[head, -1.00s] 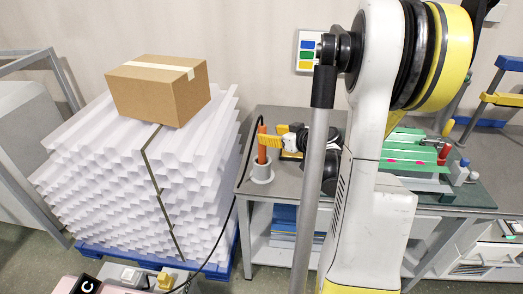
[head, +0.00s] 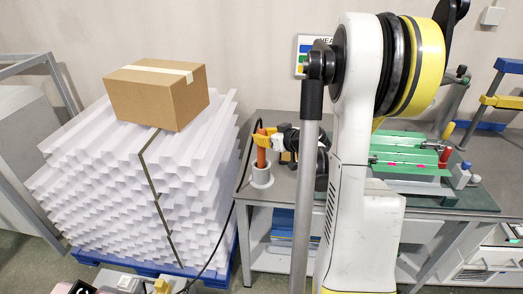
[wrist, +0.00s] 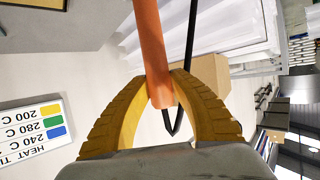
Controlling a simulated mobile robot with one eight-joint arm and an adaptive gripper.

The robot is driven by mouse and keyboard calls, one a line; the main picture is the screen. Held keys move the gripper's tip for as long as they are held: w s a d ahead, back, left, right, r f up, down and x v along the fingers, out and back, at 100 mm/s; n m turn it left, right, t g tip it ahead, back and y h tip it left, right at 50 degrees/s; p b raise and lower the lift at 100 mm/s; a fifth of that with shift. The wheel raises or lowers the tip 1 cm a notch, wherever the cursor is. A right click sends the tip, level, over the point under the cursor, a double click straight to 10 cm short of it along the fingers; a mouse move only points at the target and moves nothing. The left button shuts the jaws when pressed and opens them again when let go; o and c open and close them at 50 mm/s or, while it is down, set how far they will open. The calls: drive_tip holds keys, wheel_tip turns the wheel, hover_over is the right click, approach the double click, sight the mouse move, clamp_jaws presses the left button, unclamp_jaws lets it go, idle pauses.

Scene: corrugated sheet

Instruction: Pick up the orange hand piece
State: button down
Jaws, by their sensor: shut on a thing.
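The orange hand piece (head: 261,157) stands upright, with its lower end at the grey round holder (head: 261,178) near the table's left edge. My gripper (head: 263,139) has its yellow fingers around the upper part of the piece. In the wrist view the orange hand piece (wrist: 152,45) runs between the fingertips of my gripper (wrist: 159,82), which are shut on it. The fingers hide part of its upper end in the head view. A black cable (wrist: 190,40) passes close beside it.
A cardboard box (head: 155,95) sits on a stack of white corrugated sheets (head: 110,190) left of the table. Green parts (head: 410,155) lie on the table right of my arm. A temperature sign (wrist: 38,128) is on the wall.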

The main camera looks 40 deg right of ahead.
wheel_tip(320, 180, up, 14)
drive_tip(key=p, duration=0.7)
drive_tip(key=shift+f, duration=0.15)
